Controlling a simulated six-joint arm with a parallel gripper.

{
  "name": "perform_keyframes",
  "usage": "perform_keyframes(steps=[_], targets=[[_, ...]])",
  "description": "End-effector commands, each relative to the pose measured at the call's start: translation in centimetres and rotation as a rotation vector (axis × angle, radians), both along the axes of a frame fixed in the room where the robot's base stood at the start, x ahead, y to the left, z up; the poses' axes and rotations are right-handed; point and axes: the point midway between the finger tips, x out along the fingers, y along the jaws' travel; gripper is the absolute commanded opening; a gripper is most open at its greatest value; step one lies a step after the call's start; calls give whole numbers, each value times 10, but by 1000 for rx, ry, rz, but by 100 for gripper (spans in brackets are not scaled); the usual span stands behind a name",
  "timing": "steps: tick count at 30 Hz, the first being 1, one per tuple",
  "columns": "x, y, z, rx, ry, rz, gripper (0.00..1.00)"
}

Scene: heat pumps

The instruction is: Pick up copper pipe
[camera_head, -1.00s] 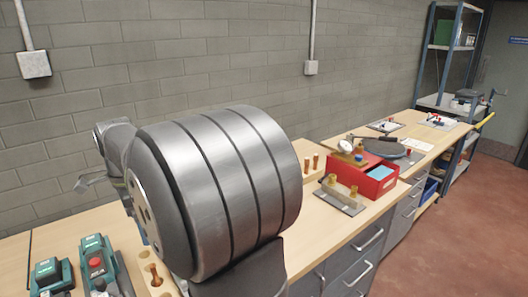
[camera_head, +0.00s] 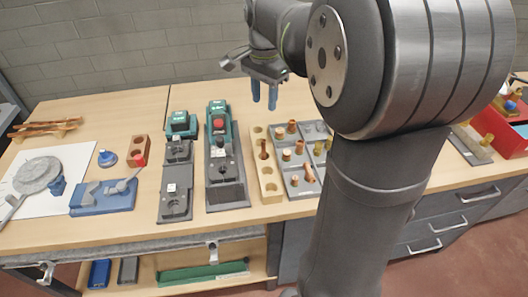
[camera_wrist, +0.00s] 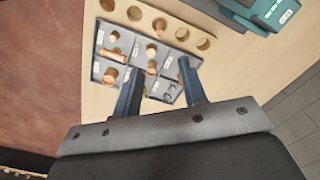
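Long copper pipes (camera_head: 40,126) lie on a low wooden holder at the far left of the bench, near the wall, in the head view. My gripper (camera_head: 264,96) hangs over the bench well to the right of them, fingers pointing down. In the wrist view my gripper (camera_wrist: 160,72) has its two blue fingers apart with nothing between them. Below it is a grey compartment tray (camera_wrist: 128,54) with small copper fittings, which also shows in the head view (camera_head: 291,195). The long pipes are not in the wrist view.
Green-topped tool stations (camera_head: 222,165) and a wooden block with holes (camera_head: 265,188) stand between my gripper and the pipes. A blue vise-like fixture (camera_head: 103,196) and a grey round tool (camera_head: 38,175) on white paper are at left. A red box (camera_head: 503,130) is far right.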

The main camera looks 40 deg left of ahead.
Motion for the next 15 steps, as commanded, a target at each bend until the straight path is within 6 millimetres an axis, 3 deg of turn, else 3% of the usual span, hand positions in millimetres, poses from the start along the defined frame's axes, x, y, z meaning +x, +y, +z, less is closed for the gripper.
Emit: perform_keyframes(steps=[9,15], targets=[[1,0,-4,0,0,644,39],[2,0,-5,0,0,976,39]])
